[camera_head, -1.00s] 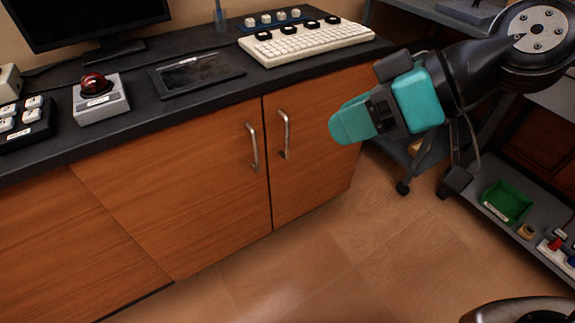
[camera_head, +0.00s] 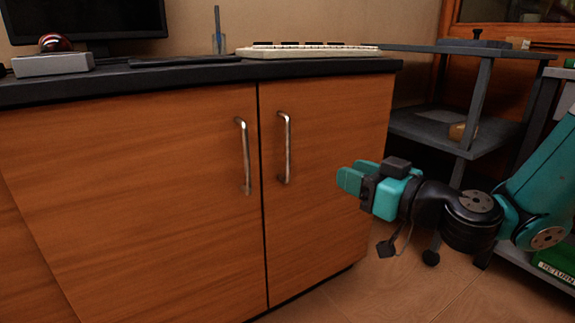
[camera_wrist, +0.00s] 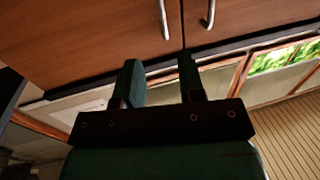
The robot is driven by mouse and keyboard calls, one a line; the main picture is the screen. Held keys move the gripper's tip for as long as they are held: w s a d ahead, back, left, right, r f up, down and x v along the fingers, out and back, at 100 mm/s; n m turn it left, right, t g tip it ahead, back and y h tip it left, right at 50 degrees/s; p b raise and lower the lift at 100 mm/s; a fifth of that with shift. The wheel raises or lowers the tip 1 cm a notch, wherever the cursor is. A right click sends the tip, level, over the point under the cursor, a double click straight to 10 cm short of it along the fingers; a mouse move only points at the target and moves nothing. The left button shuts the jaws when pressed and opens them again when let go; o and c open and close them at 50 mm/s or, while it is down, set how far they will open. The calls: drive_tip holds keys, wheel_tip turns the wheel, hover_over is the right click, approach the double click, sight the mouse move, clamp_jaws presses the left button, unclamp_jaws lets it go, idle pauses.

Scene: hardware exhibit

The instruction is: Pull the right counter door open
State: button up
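The right counter door (camera_head: 325,215) is a wood-grain panel, shut flush beside the left door (camera_head: 150,200). Its upright metal handle (camera_head: 284,148) is near its left edge, close to the left door's handle (camera_head: 244,155). My gripper (camera_head: 350,178) is teal, to the right of the right door's handle and a little lower in the picture, apart from it. In the wrist view, my gripper's two dark green fingers (camera_wrist: 160,80) are spread with an empty gap. Two metal handles show beyond them at the top; I cannot tell which is which there.
The dark countertop (camera_head: 200,73) holds a keyboard (camera_head: 310,51), a monitor and a red-ball device (camera_head: 53,57). A grey shelf cart (camera_head: 435,128) stands to the right, behind my arm. Floor shows below the gripper.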

drive_tip(key=p, duration=0.4)
hover_over(288, 177)
drive_tip(key=shift+w+r, duration=0.1)
drive_tip(key=shift+w, duration=0.25)
clamp_jaws()
